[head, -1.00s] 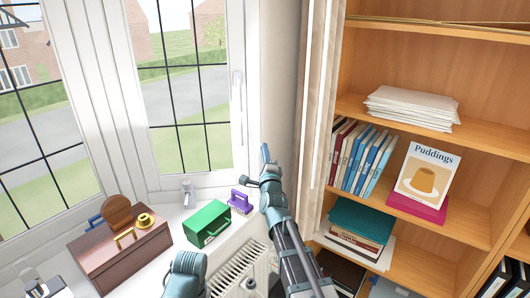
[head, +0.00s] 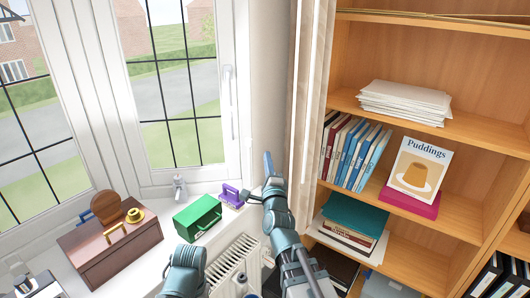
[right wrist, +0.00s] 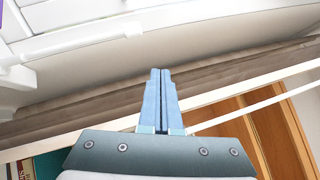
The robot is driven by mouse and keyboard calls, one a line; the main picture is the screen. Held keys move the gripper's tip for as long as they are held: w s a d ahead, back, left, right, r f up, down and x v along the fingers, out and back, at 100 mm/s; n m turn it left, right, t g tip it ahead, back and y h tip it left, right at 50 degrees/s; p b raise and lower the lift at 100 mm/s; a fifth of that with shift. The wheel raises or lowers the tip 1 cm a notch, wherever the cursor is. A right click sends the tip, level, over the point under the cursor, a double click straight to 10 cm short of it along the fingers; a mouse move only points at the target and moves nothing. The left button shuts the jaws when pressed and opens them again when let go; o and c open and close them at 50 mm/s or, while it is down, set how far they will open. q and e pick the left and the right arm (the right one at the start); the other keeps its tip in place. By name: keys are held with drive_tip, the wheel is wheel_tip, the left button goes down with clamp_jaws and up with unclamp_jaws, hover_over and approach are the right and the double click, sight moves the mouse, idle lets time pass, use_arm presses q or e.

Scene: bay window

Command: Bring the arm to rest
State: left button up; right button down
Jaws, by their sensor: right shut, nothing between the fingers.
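My right gripper (head: 268,163) is in the middle of the head view, in front of the wall strip between the window and the curtain. Its blue fingers are together and empty. In the right wrist view the right gripper (right wrist: 160,72) points toward the wall and curtain, its two fingers side by side with nothing between them. Another teal part of my own arms (head: 183,270) shows at the bottom of the head view. My left gripper does not show.
The windowsill holds a brown box (head: 110,255), a green box (head: 197,218) and a purple object (head: 231,196). A white radiator (head: 232,262) is below. A curtain (head: 311,90) hangs beside the wooden bookcase (head: 488,150), which holds books, papers and a Puddings book (head: 417,172).

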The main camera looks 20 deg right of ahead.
drive_tip(key=s+a+f+n+g+y, duration=0.3)
drive_tip(key=s+a+f+n+g, duration=0.15)
drive_tip(key=a+f+n, duration=0.4)
drive_tip(key=s+a+f+n+g+y, duration=0.3)
drive_tip(key=a+f+n+g, duration=0.35)
drive_tip(key=f, duration=0.35)
drive_tip(key=s+f+n+g+h, duration=0.2)
drive_tip(key=s+f+n+g, duration=0.2)
drive_tip(key=s, duration=0.5)
drive_tip(key=s+f+n+g+h, duration=0.2)
drive_tip(key=s+f+n+g, duration=0.2)
drive_tip(key=s, duration=0.6)
drive_tip(key=n+g, duration=0.2)
drive_tip(key=n, duration=0.1)
drive_tip(key=shift+a+f+n, duration=0.3)
drive_tip(key=shift+f, duration=0.1)
